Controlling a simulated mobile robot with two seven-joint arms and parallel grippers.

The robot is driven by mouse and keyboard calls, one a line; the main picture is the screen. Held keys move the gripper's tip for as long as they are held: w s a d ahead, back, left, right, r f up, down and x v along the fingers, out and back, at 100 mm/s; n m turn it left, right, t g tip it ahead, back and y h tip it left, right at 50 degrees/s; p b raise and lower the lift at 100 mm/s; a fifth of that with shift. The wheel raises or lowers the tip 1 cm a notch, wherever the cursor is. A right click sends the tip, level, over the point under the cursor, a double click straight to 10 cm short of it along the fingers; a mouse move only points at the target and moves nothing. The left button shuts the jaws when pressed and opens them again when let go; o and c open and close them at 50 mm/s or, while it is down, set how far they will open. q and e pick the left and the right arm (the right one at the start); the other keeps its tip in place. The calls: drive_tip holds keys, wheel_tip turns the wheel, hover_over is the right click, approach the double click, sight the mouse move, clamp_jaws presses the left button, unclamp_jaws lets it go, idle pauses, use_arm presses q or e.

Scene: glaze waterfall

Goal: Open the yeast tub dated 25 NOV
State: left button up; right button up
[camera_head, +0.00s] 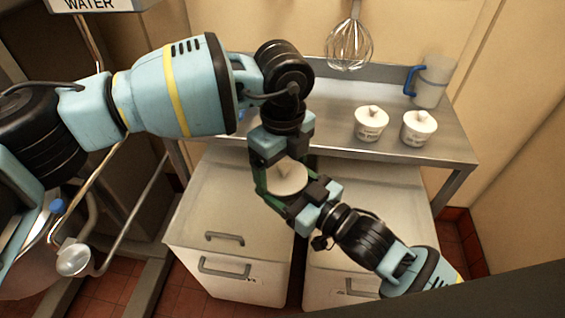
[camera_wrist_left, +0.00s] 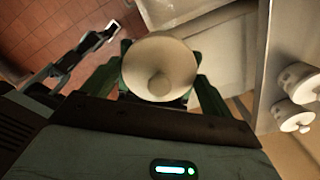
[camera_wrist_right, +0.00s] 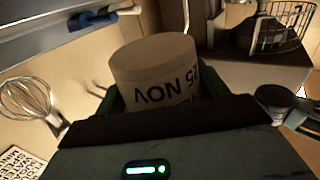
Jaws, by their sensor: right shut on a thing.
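The white yeast tub (camera_head: 288,177) is held in the air in front of the steel table. Its label (camera_wrist_right: 165,91) shows upside down in the right wrist view and reads 25 NOV. My right gripper (camera_head: 292,192) comes from the lower right and is shut on the tub's body. My left gripper (camera_head: 283,163) comes from above, with its fingers apart on either side of the tub's round lid (camera_wrist_left: 158,60). The lid has a small knob and appears seated. Whether the left fingers touch the lid cannot be told.
Two similar white tubs (camera_head: 371,124) (camera_head: 419,127) stand on the steel table (camera_head: 440,148); their dates are unreadable. A clear jug with a blue handle (camera_head: 433,82) stands behind them. A whisk (camera_head: 349,42) hangs at the back. White bins (camera_head: 215,215) stand below.

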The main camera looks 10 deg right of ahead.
use_arm(q)
drive_tip(key=c, duration=0.6)
drive_tip(key=shift+r, duration=0.3)
drive_tip(key=shift+r, duration=0.75)
drive_tip(key=shift+r, duration=0.15)
